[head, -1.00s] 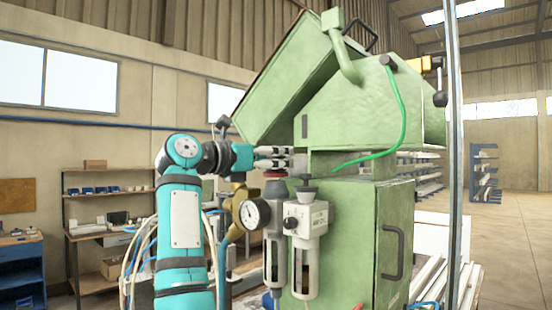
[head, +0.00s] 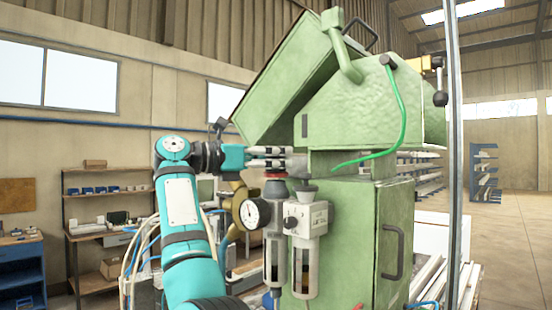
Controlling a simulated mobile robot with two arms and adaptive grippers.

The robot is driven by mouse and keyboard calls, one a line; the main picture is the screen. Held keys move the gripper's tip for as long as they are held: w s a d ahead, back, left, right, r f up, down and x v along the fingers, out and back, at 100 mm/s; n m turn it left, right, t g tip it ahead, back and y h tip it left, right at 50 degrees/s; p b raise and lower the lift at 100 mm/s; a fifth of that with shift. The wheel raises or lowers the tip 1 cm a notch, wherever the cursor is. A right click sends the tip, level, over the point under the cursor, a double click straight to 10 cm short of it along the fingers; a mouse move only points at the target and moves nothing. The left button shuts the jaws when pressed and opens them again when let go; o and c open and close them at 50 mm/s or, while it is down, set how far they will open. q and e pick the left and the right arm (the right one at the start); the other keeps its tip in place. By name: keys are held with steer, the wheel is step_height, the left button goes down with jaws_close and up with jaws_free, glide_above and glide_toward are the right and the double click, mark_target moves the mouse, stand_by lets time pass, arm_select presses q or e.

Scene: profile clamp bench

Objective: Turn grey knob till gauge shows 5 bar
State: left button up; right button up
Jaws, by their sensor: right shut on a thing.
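The pressure gauge (head: 251,213) is a round white dial in a dark rim, beside the upright regulator body (head: 276,210). Its needle is too small to read surely in bar. A red ring (head: 275,174) sits at the top of that body. My right gripper (head: 278,157) reaches in level just above the red ring. It is shut on the grey knob, which is mostly hidden by the fingers. My left gripper is not in view.
A second unit (head: 305,222) with a small dark top stands close at the right. The green machine housing (head: 345,230) is right behind. A green hose (head: 395,105) hangs over it. Shelves (head: 95,205) and a workbench stand far off at the left.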

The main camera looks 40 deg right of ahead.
mark_target(267, 159)
steer(key=o, duration=1.3)
steer(key=shift+c, duration=0.2)
steer(key=shift+w+a, duration=0.1)
steer(key=shift+a, duration=0.1)
steer(key=v, duration=0.7)
steer(key=shift+a, duration=0.15)
steer(key=shift+f, duration=0.1)
